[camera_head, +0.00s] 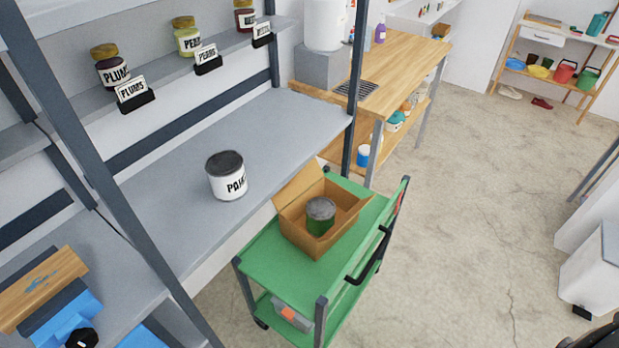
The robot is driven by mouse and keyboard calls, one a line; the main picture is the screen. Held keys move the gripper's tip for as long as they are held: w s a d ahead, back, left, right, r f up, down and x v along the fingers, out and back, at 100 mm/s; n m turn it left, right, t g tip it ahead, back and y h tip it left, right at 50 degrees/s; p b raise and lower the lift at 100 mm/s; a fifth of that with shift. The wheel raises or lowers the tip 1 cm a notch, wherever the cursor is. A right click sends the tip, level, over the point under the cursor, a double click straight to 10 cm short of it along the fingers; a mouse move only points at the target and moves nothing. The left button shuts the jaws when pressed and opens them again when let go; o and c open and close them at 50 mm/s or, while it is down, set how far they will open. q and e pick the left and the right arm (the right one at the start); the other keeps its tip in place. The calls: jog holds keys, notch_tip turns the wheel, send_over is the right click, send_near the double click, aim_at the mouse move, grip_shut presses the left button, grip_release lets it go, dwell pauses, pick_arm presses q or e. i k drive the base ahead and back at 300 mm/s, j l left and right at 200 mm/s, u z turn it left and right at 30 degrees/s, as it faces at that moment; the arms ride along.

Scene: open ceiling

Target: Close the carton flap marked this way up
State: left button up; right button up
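An open brown carton (303,239) stands on the top of a green cart (280,270). One flap (300,187) stands up at its far left side. The front and right walls show, and no "this way up" mark is readable from here. A dark-lidded can with a green side (320,216) is inside the carton, its lid near the level of the rim. Neither of my grippers can be made out in this view.
A white paint can (227,176) with a dark lid stands on the grey shelf (280,122) left of the cart. The cart's black handle (369,256) faces right. Jars (112,67) and label cards line the upper shelf. A wooden workbench (405,58) stands behind. Open concrete floor (470,220) lies to the right.

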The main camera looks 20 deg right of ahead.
aim_at(311, 172)
jog(key=k+u, duration=0.15)
jog(key=u, duration=0.25)
jog(key=k+u, duration=0.1)
jog(key=u, duration=0.3)
jog(key=k+j+u, duration=0.1)
jog(key=u, duration=0.25)
jog(key=l+u, duration=0.3)
jog(key=k+l+u, duration=0.1)
jog(key=l+u, duration=0.2)
jog(key=l, duration=0.2)
jog(key=k+l+u, duration=0.1)
jog(key=l+u, duration=0.25)
jog(key=k+l+u, duration=0.15)
jog(key=l+u, duration=0.15)
jog(key=l, duration=0.15)
jog(key=k+l, duration=0.2)
jog(key=l, duration=0.2)
jog(key=k+l, duration=0.15)
jog(key=l, duration=0.2)
jog(key=k+l, duration=0.2)
jog(key=l, duration=0.2)
jog(key=k+l, duration=0.15)
jog(key=l, duration=0.25)
jog(key=k+l, duration=0.2)
jog(key=l, duration=0.15)
jog(key=k+l, duration=0.15)
jog(key=l, duration=0.25)
jog(key=k+l, duration=0.2)
jog(key=l, duration=0.2)
